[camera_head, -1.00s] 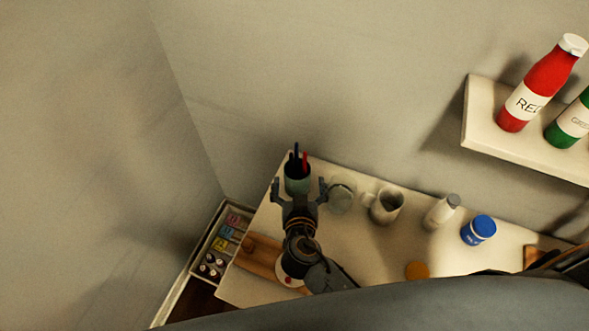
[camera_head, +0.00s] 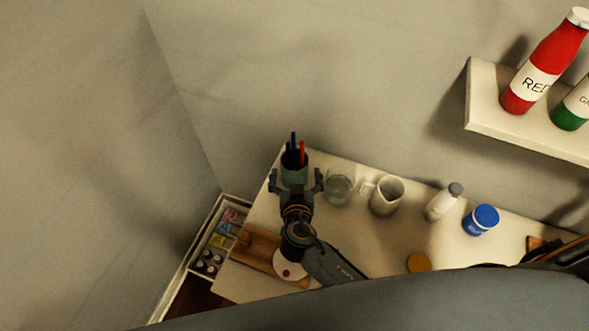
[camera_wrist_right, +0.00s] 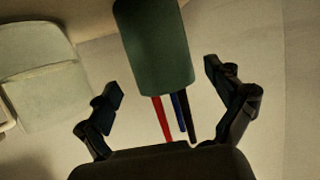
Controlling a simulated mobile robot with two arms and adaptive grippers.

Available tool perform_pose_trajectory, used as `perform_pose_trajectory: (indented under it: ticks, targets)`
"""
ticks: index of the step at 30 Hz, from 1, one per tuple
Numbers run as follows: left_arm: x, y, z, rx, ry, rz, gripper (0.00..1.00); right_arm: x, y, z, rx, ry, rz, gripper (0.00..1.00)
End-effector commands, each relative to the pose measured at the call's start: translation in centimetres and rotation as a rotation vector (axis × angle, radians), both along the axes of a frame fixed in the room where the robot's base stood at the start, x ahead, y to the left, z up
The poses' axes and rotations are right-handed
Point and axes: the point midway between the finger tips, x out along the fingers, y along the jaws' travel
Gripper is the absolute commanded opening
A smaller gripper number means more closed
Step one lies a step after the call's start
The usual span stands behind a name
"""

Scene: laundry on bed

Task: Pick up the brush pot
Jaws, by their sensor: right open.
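The brush pot (camera_head: 294,163) is a dark green cup at the far left corner of the white table, with a red, a blue and a black stick in it. My right gripper (camera_head: 295,177) is open just in front of the pot, one finger on either side. In the right wrist view the green pot (camera_wrist_right: 154,48) appears upside down, centred ahead between the two spread fingers of the gripper (camera_wrist_right: 172,103). Whether the fingertips reach around the pot is hard to tell; no contact shows. My left gripper is not in view.
A clear glass (camera_head: 339,188) stands close to the right of the pot. A white pitcher (camera_head: 386,196), a white bottle (camera_head: 442,203) and a blue jar (camera_head: 481,220) stand farther right. A wooden board (camera_head: 254,256) lies at the left. A shelf (camera_head: 490,118) holds a red bottle (camera_head: 545,65).

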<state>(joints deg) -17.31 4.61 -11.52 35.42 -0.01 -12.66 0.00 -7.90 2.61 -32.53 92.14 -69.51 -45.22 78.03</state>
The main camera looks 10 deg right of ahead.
Motion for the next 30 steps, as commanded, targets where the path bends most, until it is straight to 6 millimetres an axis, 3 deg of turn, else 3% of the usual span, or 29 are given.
perform_pose_trajectory:
  ticks: [3, 9, 19, 27, 28, 30]
  targets:
    - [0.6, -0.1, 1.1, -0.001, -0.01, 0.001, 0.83, 1.6, -0.1, -0.1, -0.005, -0.001, 0.002, 0.93]
    - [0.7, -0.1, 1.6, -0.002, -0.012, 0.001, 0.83, 3.5, -0.4, -1.1, -0.004, -0.001, 0.001, 0.93]
    - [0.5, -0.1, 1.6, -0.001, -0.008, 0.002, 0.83, 3.9, -0.5, -1.5, -0.001, 0.0, 0.001, 0.93]
    - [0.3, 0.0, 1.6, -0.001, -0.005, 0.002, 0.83, 3.9, -0.5, -1.5, -0.001, 0.0, 0.001, 0.38]
    - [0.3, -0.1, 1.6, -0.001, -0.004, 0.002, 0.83, 3.9, -0.5, -1.5, -0.001, 0.0, 0.001, 0.33]
    - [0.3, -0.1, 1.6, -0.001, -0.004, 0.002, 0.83, 3.9, -0.5, -1.4, -0.001, -0.001, 0.001, 0.32]
